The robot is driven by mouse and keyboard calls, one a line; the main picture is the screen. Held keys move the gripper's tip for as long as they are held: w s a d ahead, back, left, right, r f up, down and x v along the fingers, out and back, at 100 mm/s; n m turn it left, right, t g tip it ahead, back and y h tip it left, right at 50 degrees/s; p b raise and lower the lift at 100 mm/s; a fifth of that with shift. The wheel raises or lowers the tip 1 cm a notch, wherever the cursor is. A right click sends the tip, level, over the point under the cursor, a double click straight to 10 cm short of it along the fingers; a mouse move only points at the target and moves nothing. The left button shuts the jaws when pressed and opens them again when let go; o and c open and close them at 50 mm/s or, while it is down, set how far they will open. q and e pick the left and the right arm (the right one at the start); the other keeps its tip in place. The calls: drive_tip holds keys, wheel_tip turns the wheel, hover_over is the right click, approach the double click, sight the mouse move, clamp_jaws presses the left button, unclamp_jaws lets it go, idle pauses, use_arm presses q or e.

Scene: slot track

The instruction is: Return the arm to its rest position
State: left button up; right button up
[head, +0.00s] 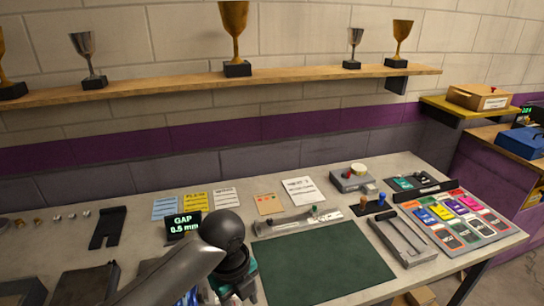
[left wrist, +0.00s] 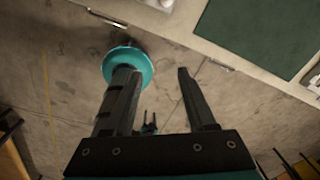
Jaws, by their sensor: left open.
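My left arm comes into the head view from the bottom left, over the front of the workbench (head: 440,262). Its dark round joint hides part of the bench around the gap display (head: 184,222), which reads "GAP 0.5 mm". In the left wrist view my left gripper (left wrist: 155,70) is open, with two dark fingers apart and nothing between them. The fingers are seen against the concrete floor (left wrist: 75,95), beside the bench's front edge. My right gripper is in neither view.
A dark green mat (head: 325,268) lies at the front of the bench. A grey slotted track piece (head: 403,240) and a board of coloured cards (head: 460,220) are to its right. A shelf (head: 160,88) with several trophies runs along the wall. Floor below the gripper looks mostly clear.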

use_arm(q)
drive_tip(key=s+d+f+n+h, duration=0.2)
drive_tip(key=s+f+n, duration=0.15)
drive_tip(key=n, duration=0.25)
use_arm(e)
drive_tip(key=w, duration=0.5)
use_arm(q)
drive_tip(key=s+a+n+t+y, duration=0.25)
drive_tip(key=s+a+n, duration=0.95)
drive_tip(key=n, duration=0.7)
wheel_tip(320, 180, down, 30)
drive_tip(key=s+b, duration=0.3)
drive_tip(key=b, duration=0.5)
drive_tip(key=s+a+f+g+b, duration=0.1)
drive_tip(key=s+f+b, duration=0.2)
drive_tip(key=s+f, duration=0.4)
drive_tip(key=s+a+f+g+b, duration=0.1)
drive_tip(key=s+f+b, duration=0.3)
drive_tip(key=s+f, duration=0.4)
wheel_tip(320, 180, down, 6)
drive_tip(key=shift+a+r, duration=0.1)
drive_tip(key=shift+a, duration=0.3)
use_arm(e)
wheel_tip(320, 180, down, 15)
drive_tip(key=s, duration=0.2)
